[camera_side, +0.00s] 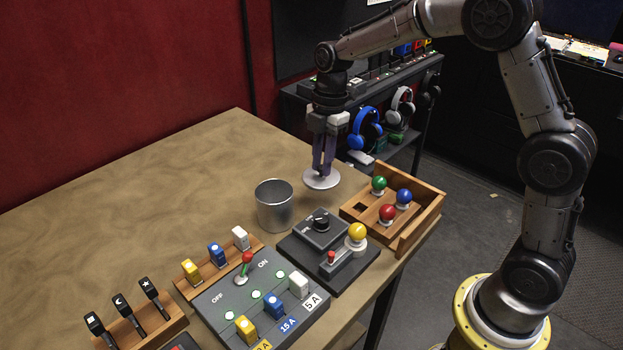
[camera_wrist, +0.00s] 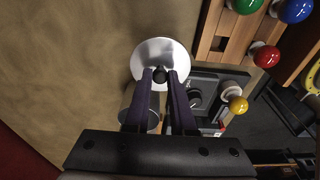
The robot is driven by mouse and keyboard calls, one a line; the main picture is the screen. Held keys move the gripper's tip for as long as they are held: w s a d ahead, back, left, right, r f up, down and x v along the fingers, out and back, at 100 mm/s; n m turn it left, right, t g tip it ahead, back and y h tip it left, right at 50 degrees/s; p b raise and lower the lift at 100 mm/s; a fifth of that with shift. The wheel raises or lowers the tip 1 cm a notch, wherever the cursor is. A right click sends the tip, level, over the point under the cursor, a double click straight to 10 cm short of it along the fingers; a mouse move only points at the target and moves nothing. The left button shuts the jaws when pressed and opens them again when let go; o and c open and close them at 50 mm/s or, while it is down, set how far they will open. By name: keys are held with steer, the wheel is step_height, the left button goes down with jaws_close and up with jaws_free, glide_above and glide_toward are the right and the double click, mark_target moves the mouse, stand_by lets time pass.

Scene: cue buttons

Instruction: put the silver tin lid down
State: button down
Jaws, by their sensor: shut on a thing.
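The silver tin lid (camera_side: 321,181) is a round pale disc with a dark knob, held flat below my gripper (camera_side: 322,172). In the wrist view the lid (camera_wrist: 150,49) shows beyond the fingertips, and my gripper (camera_wrist: 161,76) is shut on its dark knob. The open silver tin (camera_side: 274,209) stands upright on the table, to the left of and nearer than the lid in the side view. In the wrist view the tin (camera_wrist: 152,121) is partly hidden behind the fingers. I cannot tell whether the lid touches the table.
A wooden tray (camera_side: 423,219) with green, red and blue ball knobs stands right of the lid. A dark box with a dial and yellow knob (camera_side: 357,232) is in front. A switch panel (camera_side: 230,318) lies nearer. The table (camera_side: 150,190) is clear at back left.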

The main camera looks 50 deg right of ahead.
steer(key=w+f, duration=0.3)
steer(key=shift+f, duration=1.85)
steer(key=shift+f, duration=0.1)
steer(key=c, duration=0.8)
jaws_free()
steer(key=shift+o, duration=0.2)
